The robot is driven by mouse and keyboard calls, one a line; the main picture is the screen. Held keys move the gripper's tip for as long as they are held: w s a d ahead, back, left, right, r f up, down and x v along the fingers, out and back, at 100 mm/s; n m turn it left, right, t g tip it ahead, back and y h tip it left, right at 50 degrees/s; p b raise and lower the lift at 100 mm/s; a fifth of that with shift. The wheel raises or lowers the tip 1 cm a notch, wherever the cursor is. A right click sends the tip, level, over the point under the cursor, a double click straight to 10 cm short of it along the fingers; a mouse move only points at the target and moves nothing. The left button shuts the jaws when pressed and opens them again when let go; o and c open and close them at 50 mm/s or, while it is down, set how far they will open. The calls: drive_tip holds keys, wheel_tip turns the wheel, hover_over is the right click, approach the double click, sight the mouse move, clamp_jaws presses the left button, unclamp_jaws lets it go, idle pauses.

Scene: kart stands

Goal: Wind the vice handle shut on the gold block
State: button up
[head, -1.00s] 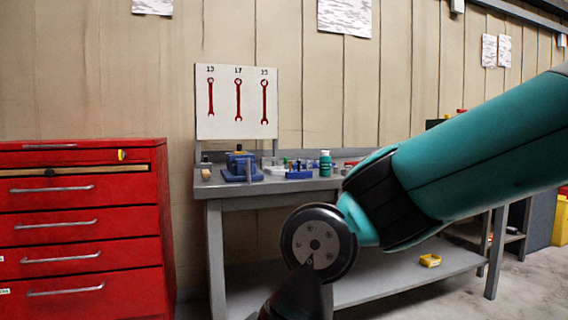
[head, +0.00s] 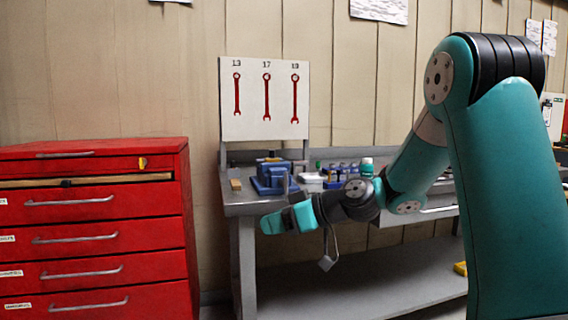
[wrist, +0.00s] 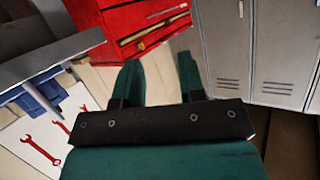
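The blue vice (head: 270,180) stands on the grey bench near its left end, small in the head view. A thin grey upright part at its front may be the handle, but I cannot tell. A small tan-gold block (head: 236,185) sits just left of the vice, apparently on the bench top. My gripper (head: 268,223) is in front of the bench edge, below and apart from the vice, pointing left. In the wrist view my gripper (wrist: 158,62) has its two teal fingers apart with nothing between them. The blue vice (wrist: 42,98) is partly visible at the left there.
The grey bench (head: 235,207) has a wrench board (head: 265,100) behind it. Grey lockers (wrist: 280,45) show in the wrist view.

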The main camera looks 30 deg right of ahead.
sight(286, 184)
drive_tip(key=w+d+r+m+t+h+p, duration=0.15)
drive_tip(key=d+t, duration=0.25)
drive_tip(key=d, duration=0.6)
drive_tip(key=w+d+r+m+t+h+p, duration=0.1)
drive_tip(key=d+r+t+h, duration=0.2)
drive_tip(key=d, duration=0.6)
drive_tip(key=shift+y, duration=0.25)
drive_tip(key=p+x, duration=0.2)
drive_tip(key=x, duration=1.4)
drive_tip(key=shift+w+a+f, duration=0.15)
drive_tip(key=shift+w, duration=0.1)
clamp_jaws()
